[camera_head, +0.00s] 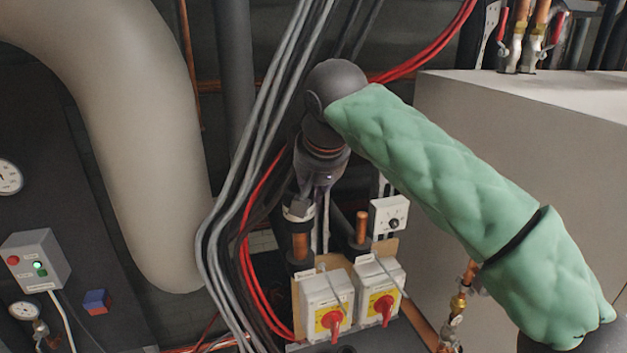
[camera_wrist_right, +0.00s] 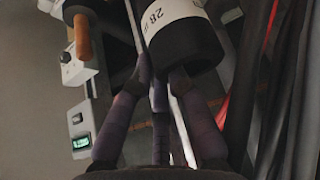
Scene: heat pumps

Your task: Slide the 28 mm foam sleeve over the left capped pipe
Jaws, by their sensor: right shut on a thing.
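My right gripper (camera_head: 305,195) is at the middle of the head view, pointing down, shut on the black foam sleeve (camera_head: 298,224) with a white label. In the right wrist view the sleeve (camera_wrist_right: 188,48) shows "28" on its label, with the fingertips (camera_wrist_right: 163,80) against it. The left pipe (camera_head: 300,246) shows as bare copper right below the sleeve's lower end. Its upper end is hidden by the sleeve; I cannot tell whether the sleeve is around it or in front of it. My left gripper is not in view.
A second copper pipe (camera_head: 362,228) stands to the right, also in the right wrist view (camera_wrist_right: 83,38). Two switch boxes with red knobs (camera_head: 327,303) are in front. Grey cables (camera_head: 232,205) hang close on the left. A white thermostat box (camera_head: 389,216) is at right.

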